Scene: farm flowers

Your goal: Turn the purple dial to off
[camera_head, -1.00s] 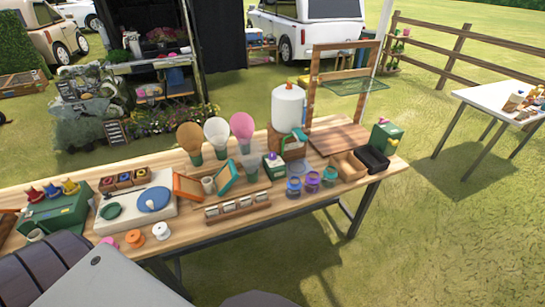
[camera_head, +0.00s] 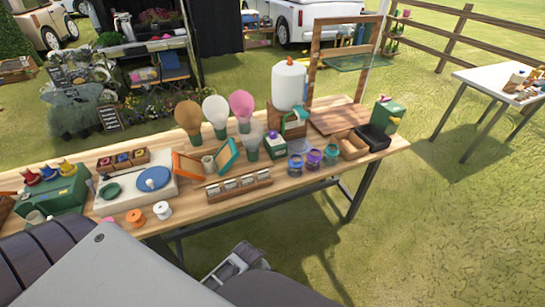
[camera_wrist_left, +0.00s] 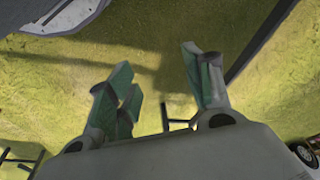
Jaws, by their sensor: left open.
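One purple top (camera_head: 272,134) is on a small green-and-white box (camera_head: 276,146) in the middle of the table. My left gripper (camera_wrist_left: 160,68) is open and empty over grass in the left wrist view, with green finger pads apart.
The wooden table (camera_head: 330,170) is crowded with bulb-shaped paddles (camera_head: 214,108), jars (camera_head: 313,158), a white dispenser (camera_head: 288,86) and wooden trays (camera_head: 352,146). A white table (camera_head: 490,78) stands at the right. Grass in front is clear.

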